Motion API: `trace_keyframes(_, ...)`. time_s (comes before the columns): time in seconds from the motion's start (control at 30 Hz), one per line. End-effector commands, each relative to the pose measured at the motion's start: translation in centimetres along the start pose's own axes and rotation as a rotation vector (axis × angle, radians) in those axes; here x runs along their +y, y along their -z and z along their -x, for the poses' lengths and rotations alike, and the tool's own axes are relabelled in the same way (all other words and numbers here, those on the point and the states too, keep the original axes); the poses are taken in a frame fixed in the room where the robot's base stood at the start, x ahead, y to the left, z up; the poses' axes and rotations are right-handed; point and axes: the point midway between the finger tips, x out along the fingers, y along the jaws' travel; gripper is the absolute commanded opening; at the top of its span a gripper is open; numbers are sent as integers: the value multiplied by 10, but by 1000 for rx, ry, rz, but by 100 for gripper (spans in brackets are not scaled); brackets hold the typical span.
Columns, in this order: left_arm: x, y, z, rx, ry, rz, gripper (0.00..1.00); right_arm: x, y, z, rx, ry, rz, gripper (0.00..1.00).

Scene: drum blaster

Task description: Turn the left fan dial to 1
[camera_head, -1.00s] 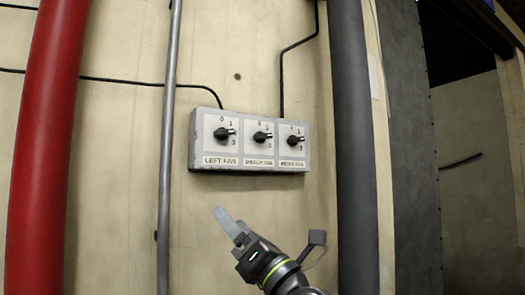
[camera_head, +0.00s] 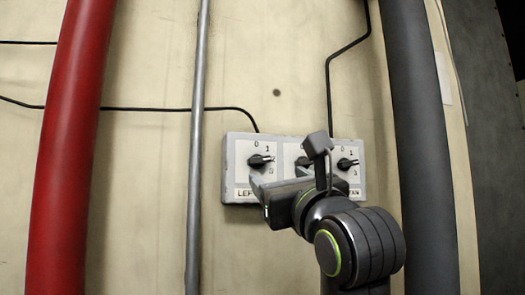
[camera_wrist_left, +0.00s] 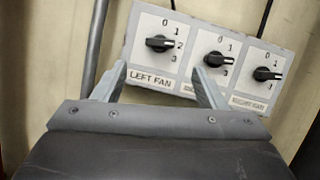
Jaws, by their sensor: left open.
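The grey control box (camera_head: 230,170) is fixed to the wall and carries three black dials. The left fan dial (camera_head: 260,160) is a black knob on a white plate above the label LEFT FAN. In the left wrist view the left fan dial (camera_wrist_left: 159,43) has its handle lying roughly sideways, towards the 2. My left gripper (camera_head: 265,182) is just in front of the box's lower edge, its fingers open and empty. In the left wrist view its two fingertips (camera_wrist_left: 159,68) are spread below the left fan dial, apart from it. The arm hides much of the middle dial in the head view.
The middle dial (camera_wrist_left: 218,59) and right dial (camera_wrist_left: 267,74) sit close beside it. A thin grey pipe (camera_head: 196,150) runs left of the box, a red pipe (camera_head: 70,140) farther left and a thick dark pipe (camera_head: 422,150) to the right.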

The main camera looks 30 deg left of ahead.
Motion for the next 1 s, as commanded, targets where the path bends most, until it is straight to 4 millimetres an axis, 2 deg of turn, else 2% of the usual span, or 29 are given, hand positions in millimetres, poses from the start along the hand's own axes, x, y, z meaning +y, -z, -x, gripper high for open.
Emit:
trace_keyframes(0.03, 0, -5, -14, -1, -6, -4, 65, 1, 4, 12, 4, 0, 0, 0)
trace_keyframes(0.2, 0, -5, -47, -1, -6, -5, 65, 2, 15, 30, 17, 1, 2, 0)
trace_keyframes(0.5, 0, -2, -92, 0, -3, -4, 65, 4, 18, 55, 18, 2, 1, 0)
trace_keyframes(0.7, 0, 0, -103, 0, -1, -2, 65, 4, 17, 60, 16, 2, 1, 0)
trace_keyframes(1.0, 0, 1, -104, 0, 0, -1, 64, 4, 16, 59, 15, 2, 1, 0)
